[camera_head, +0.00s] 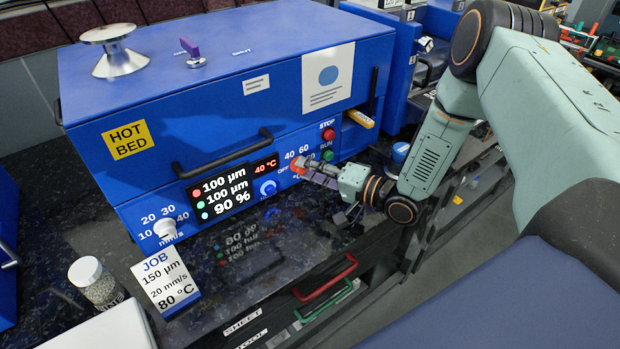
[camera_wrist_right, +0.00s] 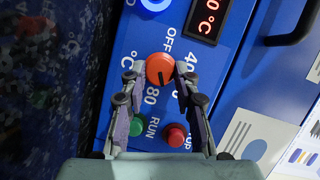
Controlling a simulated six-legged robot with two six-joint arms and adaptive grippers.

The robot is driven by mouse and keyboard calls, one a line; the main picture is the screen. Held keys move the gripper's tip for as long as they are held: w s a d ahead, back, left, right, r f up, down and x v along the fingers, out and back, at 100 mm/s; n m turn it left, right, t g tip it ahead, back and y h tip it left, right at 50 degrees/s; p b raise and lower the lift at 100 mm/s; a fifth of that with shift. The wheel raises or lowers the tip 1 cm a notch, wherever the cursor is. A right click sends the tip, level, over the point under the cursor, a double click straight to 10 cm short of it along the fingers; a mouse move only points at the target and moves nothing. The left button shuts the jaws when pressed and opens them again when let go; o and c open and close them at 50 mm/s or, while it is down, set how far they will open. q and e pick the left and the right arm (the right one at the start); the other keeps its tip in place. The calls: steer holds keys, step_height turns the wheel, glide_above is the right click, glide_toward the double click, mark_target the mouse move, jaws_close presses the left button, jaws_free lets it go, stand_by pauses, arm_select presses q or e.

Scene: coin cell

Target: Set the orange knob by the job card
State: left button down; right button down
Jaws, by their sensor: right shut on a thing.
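The orange knob (camera_head: 297,165) is on the front panel of the blue hot-bed machine, with OFF, 40 and 60 marks by it in the head view. My right gripper (camera_head: 307,167) is at the knob. In the right wrist view its two fingers (camera_wrist_right: 160,76) are shut on the sides of the orange knob (camera_wrist_right: 160,69). The knob's dark mark points down in that picture, toward the side where 80 is printed. The job card (camera_head: 166,280) reads 150 µm, 20 mm/s, 80 °C. The small red display (camera_head: 265,168) reads 40 °C. My left gripper is not in view.
Red STOP (camera_head: 329,134) and green RUN (camera_head: 327,155) buttons sit close to the right gripper. A black handle (camera_head: 225,153) sticks out above. A jar (camera_head: 97,283) stands by the card.

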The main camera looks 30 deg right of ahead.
steer(key=shift+d+f+m+t+y+b, duration=0.15)
steer(key=shift+m+t+b, duration=0.1)
steer(key=shift+m+b, duration=0.6)
steer(key=shift+a+f+m+t+y+b, duration=0.1)
steer(key=shift+m+t+y+b, duration=0.15)
steer(key=shift+m+b, duration=0.6)
steer(key=shift+d+f+m+t+y+b, duration=0.1)
steer(key=shift+m+t+b, duration=0.2)
steer(key=shift+m+b, duration=0.55)
steer(key=c, duration=1)
jaws_free()
steer(key=shift+r, duration=0.1)
steer(key=v, duration=0.9)
steer(key=shift+s+d, duration=0.2)
steer(key=shift+s, duration=0.15)
steer(key=shift+v, duration=1.05)
